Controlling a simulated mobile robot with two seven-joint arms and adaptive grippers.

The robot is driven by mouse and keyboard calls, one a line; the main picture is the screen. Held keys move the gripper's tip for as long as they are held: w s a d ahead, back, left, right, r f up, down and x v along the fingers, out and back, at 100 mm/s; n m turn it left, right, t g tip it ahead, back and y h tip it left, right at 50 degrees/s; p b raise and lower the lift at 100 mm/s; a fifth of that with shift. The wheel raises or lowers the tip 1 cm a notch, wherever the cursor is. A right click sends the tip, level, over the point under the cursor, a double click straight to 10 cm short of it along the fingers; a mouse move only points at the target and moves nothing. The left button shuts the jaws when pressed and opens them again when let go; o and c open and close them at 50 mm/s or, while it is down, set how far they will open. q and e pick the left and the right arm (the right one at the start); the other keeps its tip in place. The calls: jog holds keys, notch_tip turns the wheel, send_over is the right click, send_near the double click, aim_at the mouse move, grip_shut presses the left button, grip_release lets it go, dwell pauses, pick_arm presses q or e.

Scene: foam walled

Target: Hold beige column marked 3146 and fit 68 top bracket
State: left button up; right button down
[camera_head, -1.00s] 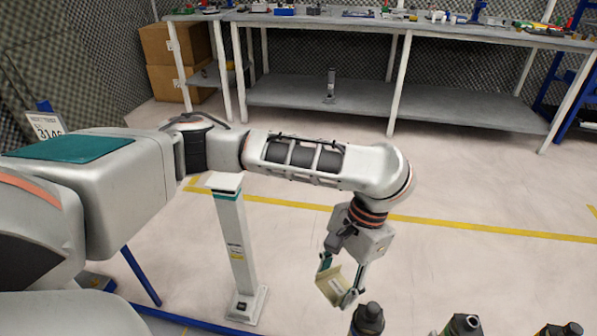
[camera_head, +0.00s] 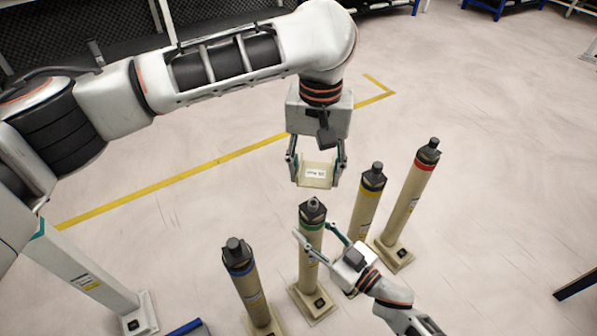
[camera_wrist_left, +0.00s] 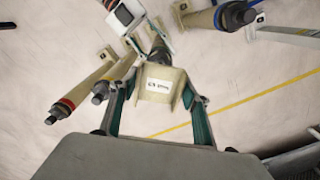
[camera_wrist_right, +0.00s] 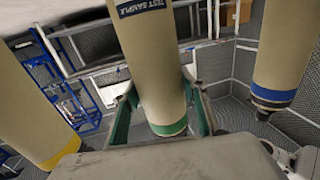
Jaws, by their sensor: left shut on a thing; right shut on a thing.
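My left gripper (camera_head: 316,166) is shut on a beige U-shaped bracket (camera_head: 314,176) with a white label. In the left wrist view the bracket's label (camera_wrist_left: 158,86) seems to start with 68. The bracket hangs above a beige column with a green band (camera_head: 311,240), apart from its dark top fitting (camera_head: 312,208). My right gripper (camera_head: 318,240) is shut on this column from the right, just below the band. The right wrist view shows the column (camera_wrist_right: 150,85) between the fingers, with a TEST SAMPLE label. No 3146 marking is readable on any column.
Beige columns with blue (camera_head: 247,285), yellow (camera_head: 367,210) and red (camera_head: 408,200) bands stand close by on square bases. A white post (camera_head: 90,275) stands at lower left.

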jog(key=shift+f, duration=0.1)
pick_arm(q)
send_over(313, 206)
jog(key=shift+f, duration=2.9)
jog(key=shift+f, duration=1.55)
jog(key=o, duration=1.3)
jog(key=shift+c, duration=0.2)
notch_tip(313, 206, up, 12)
pick_arm(e)
jog(key=c, duration=1.1)
grip_release()
